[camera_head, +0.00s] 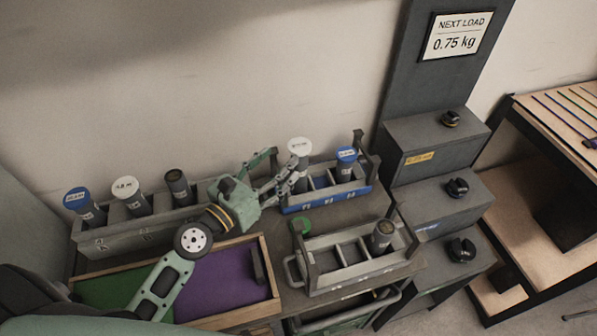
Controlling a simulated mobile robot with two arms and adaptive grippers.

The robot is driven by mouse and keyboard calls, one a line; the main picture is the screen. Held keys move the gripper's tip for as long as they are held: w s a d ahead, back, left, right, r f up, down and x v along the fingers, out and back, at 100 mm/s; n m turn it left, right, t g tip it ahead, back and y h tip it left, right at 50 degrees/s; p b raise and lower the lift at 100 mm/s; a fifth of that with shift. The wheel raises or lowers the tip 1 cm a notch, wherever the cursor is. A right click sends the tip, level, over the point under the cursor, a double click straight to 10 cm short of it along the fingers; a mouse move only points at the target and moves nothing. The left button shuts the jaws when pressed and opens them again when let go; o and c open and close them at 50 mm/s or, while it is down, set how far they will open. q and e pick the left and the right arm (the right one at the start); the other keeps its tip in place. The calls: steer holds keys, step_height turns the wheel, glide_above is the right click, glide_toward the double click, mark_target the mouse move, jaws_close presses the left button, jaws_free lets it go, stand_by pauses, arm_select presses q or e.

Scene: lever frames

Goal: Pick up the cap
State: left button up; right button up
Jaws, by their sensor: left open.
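Several cylinders have coloured caps, and I cannot tell which cap the task means. A white cap (299,146) tops a cylinder in the blue-edged rack (327,199). Another blue cap (76,197) and white cap (125,187) are in the left rack (125,239). My right gripper is out of view.
Dark-topped cylinders stand in the left rack (179,187) and front tray (382,235). A wooden-rimmed tray (269,268) with green and purple sections lies under my left arm. Grey stepped boxes with black knobs (457,187) stand right. A sign (455,35) reads "NEXT LOAD 0.75 kg".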

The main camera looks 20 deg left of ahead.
arm_select(q)
steer(key=b, duration=0.4)
glide_toward(299, 170)
steer(key=w+r, duration=0.2)
steer(key=w, duration=0.1)
steer(key=shift+w+r+p, duration=0.15)
steer(key=shift+w+p, duration=0.15)
steer(key=shift+w, duration=0.05)
steer(key=shift+p+x, duration=0.3)
steer(key=shift+x, duration=0.45)
steer(key=p+x, duration=0.1)
steer(key=x, duration=0.4)
steer(key=shift+w+d, duration=0.1)
steer(key=shift+w, duration=0.1)
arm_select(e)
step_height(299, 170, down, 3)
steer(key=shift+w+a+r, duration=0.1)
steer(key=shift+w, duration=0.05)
arm_select(q)
jaws_close()
